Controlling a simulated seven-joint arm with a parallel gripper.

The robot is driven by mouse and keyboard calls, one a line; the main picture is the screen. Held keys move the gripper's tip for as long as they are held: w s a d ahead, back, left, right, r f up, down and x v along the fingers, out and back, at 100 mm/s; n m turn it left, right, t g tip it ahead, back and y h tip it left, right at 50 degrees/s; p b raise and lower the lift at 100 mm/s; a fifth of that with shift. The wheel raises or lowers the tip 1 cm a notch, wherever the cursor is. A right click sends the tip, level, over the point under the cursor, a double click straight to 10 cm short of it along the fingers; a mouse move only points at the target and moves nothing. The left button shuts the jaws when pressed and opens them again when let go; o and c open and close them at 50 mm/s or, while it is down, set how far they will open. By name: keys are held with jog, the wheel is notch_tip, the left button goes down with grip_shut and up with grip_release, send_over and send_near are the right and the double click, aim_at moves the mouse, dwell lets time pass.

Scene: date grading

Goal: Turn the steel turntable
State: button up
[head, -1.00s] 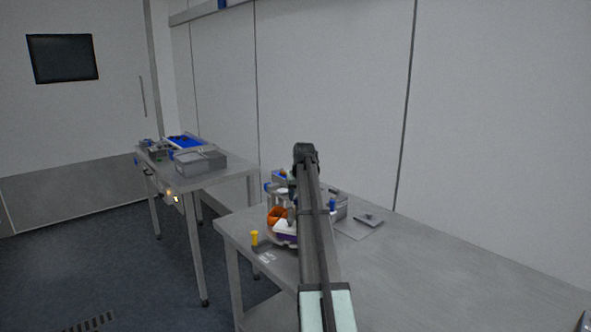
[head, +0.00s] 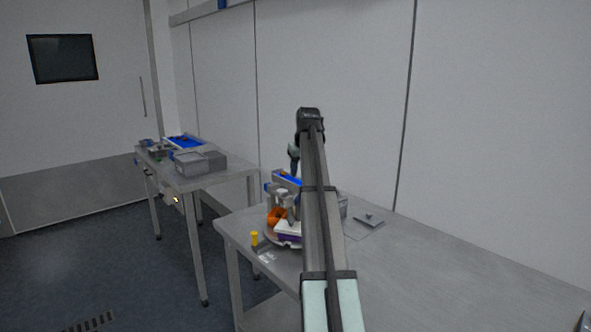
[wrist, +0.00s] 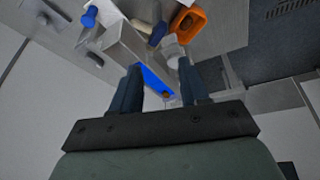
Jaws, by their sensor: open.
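The steel turntable (head: 271,242) is on the near-left end of the steel table in the head view. It carries an orange holder (head: 275,216) and a white-and-purple box (head: 288,229), and my arm hides its right part. My gripper (wrist: 160,66) is open and empty in the wrist view, its two dark fingers apart. In the head view my gripper (head: 293,165) hangs above and behind the turntable, apart from it. The orange holder also shows in the wrist view (wrist: 185,24). The turntable's rim is hard to make out there.
A yellow-capped item (head: 254,238) stands by the table's left edge. A blue-lined bin (head: 287,179) is behind the turntable, and a flat steel plate (head: 368,220) lies to the right. A second table (head: 210,181) with grey bins stands at left.

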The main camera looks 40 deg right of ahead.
aim_at(298, 197)
jog(key=shift+w+a+r+n+y, duration=0.1)
jog(key=shift+w+a+n+y, duration=0.25)
jog(key=shift+n, duration=0.6)
jog(key=shift+w+a+n+y, duration=0.2)
jog(key=shift+a+n+y, duration=0.2)
jog(key=shift+n, duration=0.55)
jog(key=w+a, duration=0.3)
jog(key=a, duration=0.1)
jog(key=d+f+m+h, duration=0.1)
jog(key=d+f+m, duration=0.1)
jog(key=f+m, duration=0.1)
jog(key=d+f+m+g+h, duration=0.1)
jog(key=d+f+m, duration=0.2)
jog(key=f+m, duration=0.1)
jog(key=d+f+m+h, duration=0.1)
jog(key=d+f+m, duration=0.2)
jog(key=f, duration=0.3)
jog(key=shift+w+m+g, duration=0.3)
jog(key=shift+w+m, duration=0.1)
jog(key=shift+m, duration=0.3)
jog(key=shift+c, duration=0.3)
